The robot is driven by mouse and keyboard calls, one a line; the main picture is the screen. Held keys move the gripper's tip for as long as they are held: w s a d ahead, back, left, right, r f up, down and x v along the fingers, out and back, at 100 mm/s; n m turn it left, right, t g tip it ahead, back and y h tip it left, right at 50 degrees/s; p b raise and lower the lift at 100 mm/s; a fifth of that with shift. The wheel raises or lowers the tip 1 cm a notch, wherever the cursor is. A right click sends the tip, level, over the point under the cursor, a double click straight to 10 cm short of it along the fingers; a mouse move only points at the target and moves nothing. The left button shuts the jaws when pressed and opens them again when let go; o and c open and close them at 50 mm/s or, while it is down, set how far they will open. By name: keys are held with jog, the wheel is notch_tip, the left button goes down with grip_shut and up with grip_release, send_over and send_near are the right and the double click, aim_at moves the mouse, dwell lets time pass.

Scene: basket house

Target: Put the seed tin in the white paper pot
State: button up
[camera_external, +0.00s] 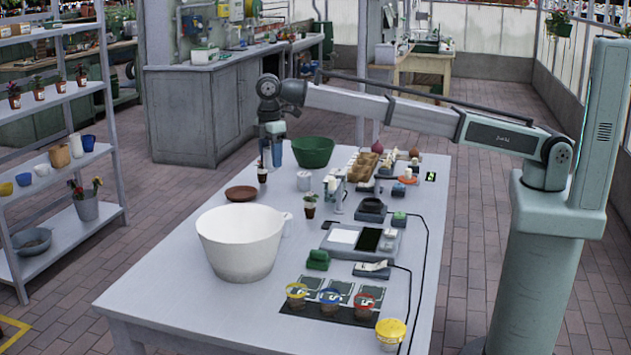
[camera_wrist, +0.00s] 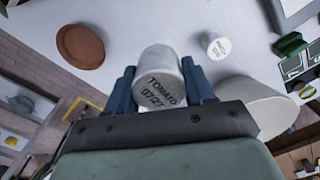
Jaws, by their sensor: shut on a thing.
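My gripper (camera_wrist: 159,88) is shut on a white tin marked TOMATO 07/27 (camera_wrist: 158,80), with one blue finger on each side of it. In the external view my gripper (camera_external: 273,153) hangs over the far left part of the table, left of the green bowl, and the tin cannot be clearly made out there. The large white pot (camera_external: 240,245) stands on the table at the left, nearer the camera than my gripper. Part of a large pale round vessel, which looks like this pot, shows at the right in the wrist view (camera_wrist: 262,98).
A brown saucer (camera_external: 241,193) lies behind the white pot. A green bowl (camera_external: 313,151), a small white labelled container (camera_external: 303,181) and small potted plants (camera_external: 310,206) stand nearby. A scale (camera_external: 361,238) and labelled cards crowd the right side. The table's front left is clear.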

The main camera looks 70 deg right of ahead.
jog(key=s+a+n, duration=0.1)
jog(key=s+a, duration=0.2)
jog(key=a, duration=2.7)
notch_tip(320, 180, down, 4)
jog(key=shift+a+f, duration=0.15)
jog(key=shift+f, duration=5.4)
jog(key=shift+f, duration=0.1)
jog(key=o, duration=1)
jog(key=shift+o, duration=0.2)
notch_tip(320, 180, up, 12)
